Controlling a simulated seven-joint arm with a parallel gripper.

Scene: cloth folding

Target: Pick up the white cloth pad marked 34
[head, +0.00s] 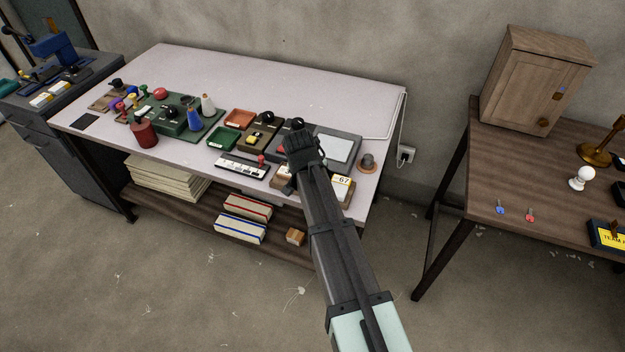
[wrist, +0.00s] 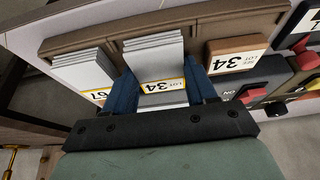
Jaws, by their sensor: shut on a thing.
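The white cloth pad marked 34 (wrist: 155,58) is a folded stack with a yellow-edged label, in the middle of the wrist view. My gripper (wrist: 161,76) has its blue fingers on either side of this pad and is shut on it. The pad is at the middle of a brown rack (wrist: 85,40); I cannot tell whether it is clear of the rack. In the head view my gripper (head: 302,152) is over the front right of the pale table, and the arm hides the pad.
A similar white pad marked 67 (wrist: 82,70) stands to the left of the held one. A brown block also marked 34 (wrist: 235,55) is close on the right, with a dark switch box (wrist: 262,72) beyond it. The pale table's back (head: 270,75) is clear.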

